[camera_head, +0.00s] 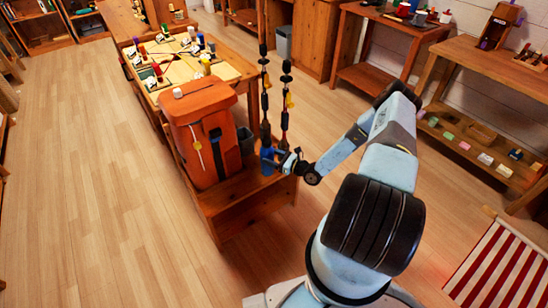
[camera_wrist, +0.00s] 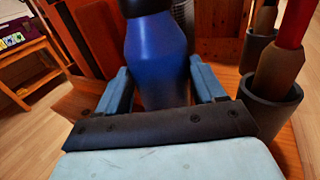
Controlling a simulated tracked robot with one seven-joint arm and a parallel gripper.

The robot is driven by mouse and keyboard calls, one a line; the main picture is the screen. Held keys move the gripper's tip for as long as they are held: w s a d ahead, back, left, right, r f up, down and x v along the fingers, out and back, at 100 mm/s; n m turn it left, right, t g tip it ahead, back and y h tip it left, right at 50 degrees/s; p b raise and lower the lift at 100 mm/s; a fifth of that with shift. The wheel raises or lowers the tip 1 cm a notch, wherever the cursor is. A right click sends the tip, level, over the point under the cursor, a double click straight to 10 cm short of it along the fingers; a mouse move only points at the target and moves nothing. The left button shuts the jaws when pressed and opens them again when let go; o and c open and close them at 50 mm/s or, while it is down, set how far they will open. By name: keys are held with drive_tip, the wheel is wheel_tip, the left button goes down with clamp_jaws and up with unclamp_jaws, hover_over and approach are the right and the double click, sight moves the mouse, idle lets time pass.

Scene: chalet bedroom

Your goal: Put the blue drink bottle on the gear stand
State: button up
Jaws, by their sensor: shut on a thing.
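The blue drink bottle (camera_head: 267,161) is upright at the right end of the wooden gear stand (camera_head: 252,212), beside the orange backpack. In the wrist view the bottle (camera_wrist: 156,55) has a blue body and a dark cap, and its top is cut off by the frame. My gripper (camera_head: 279,160) reaches in from the right and is shut on the bottle. In the wrist view my gripper's blue fingers (camera_wrist: 160,85) stand on both sides of the bottle. The bottle's base is hidden, so I cannot tell whether it touches the stand.
The orange backpack (camera_head: 200,138) stands on the left part of the stand. Dark poles (camera_head: 285,100) rise just behind the bottle; a grey cup (camera_wrist: 272,100) holds a pole right of it. A table (camera_head: 225,48) with small items lies behind. The floor at left is clear.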

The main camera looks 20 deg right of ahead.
drive_tip(key=o, duration=1.4)
drive_tip(key=v, duration=1.2)
drive_tip(key=s+a+r+n+g+h, duration=0.1)
drive_tip(key=a+r+n+g, duration=0.35)
drive_tip(key=r, duration=0.85)
drive_tip(key=s+a+r+n+g+h, duration=0.15)
drive_tip(key=r+n+g, duration=0.5)
drive_tip(key=r, duration=0.65)
drive_tip(key=s+a+r+n+g+h, duration=0.1)
drive_tip(key=s+a+r+n+g, duration=0.15)
drive_tip(key=r+n, duration=0.85)
drive_tip(key=s+r+n+t+h, duration=0.1)
drive_tip(key=s+r+t+h, duration=0.1)
drive_tip(key=s+r, duration=0.5)
drive_tip(key=s+r+n+t+h, duration=0.2)
drive_tip(key=s+r+h, duration=0.2)
drive_tip(key=s+r, duration=0.4)
drive_tip(key=s+a+r+n+t+h, duration=0.1)
drive_tip(key=s+r+n+t+h, duration=0.1)
drive_tip(key=s+r, duration=0.6)
drive_tip(key=shift+s+r+h, duration=0.1)
drive_tip(key=shift+r+h, duration=0.2)
drive_tip(key=shift+r, duration=0.6)
drive_tip(key=shift+s+r+h, duration=0.15)
drive_tip(key=shift+r+h, duration=0.1)
drive_tip(key=shift+r, duration=0.65)
